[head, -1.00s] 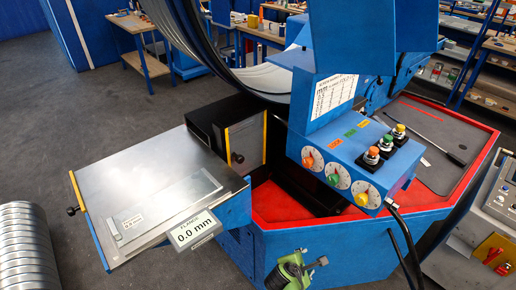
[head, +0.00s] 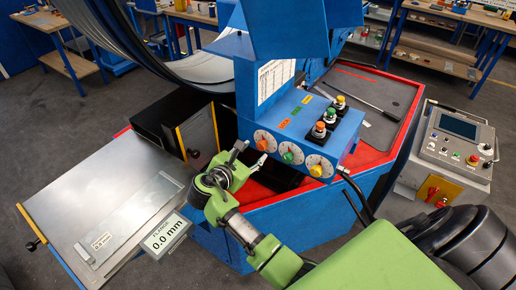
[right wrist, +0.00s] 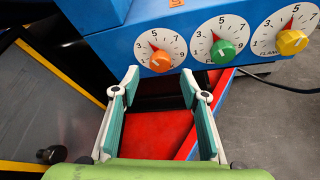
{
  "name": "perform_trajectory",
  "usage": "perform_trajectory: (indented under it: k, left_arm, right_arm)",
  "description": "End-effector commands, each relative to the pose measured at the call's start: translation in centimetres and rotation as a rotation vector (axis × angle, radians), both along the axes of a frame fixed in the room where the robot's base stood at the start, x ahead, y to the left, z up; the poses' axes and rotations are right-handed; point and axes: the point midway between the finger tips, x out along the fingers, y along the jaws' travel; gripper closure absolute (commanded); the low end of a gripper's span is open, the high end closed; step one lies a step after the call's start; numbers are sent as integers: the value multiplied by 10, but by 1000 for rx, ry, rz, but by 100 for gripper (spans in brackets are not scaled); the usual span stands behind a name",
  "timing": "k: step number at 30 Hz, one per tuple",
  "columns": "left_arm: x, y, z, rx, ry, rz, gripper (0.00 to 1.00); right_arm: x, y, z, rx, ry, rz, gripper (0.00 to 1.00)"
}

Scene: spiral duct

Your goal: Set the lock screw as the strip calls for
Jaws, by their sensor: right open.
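My right gripper (head: 249,158) is open and empty in front of the blue dial panel. In the right wrist view its fingers (right wrist: 160,88) stand apart just below the orange knob (right wrist: 160,61), touching nothing. A black screw knob (head: 193,153) sits on the yellow-edged plate; it also shows in the right wrist view (right wrist: 52,155), left of the gripper. Another black knob (head: 32,245) is at the metal table's left edge. I cannot tell which is the lock screw. A metal strip (head: 135,215) with a small, unreadable label lies on the table. My left gripper is out of view.
The flange display (head: 166,235) reads 0.0 mm. Green (head: 288,157) and yellow (head: 316,170) knobs sit beside the orange one, with several push buttons above. A red-rimmed tray (head: 375,100) holds a dark rod. A control box (head: 455,145) stands at right.

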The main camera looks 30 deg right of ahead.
Motion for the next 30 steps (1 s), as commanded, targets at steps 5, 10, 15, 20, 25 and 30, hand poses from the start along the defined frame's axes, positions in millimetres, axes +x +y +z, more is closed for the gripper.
perform_trajectory:
  k: [5,10,15,20,25,30]
  left_arm:
    - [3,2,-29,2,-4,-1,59]
    - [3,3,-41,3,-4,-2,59]
    - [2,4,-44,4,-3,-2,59]
    - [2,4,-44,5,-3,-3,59]
    - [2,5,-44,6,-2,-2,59]
    - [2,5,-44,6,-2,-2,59]
  right_arm:
    - [14,-24,-16,0,-4,-1,59]
    - [22,-38,-20,-1,-2,0,59]
    - [25,-43,-21,1,0,1,59]
    - [25,-44,-20,2,0,1,59]
    - [25,-44,-20,1,0,1,75]
    - [25,-44,-20,1,0,1,97]
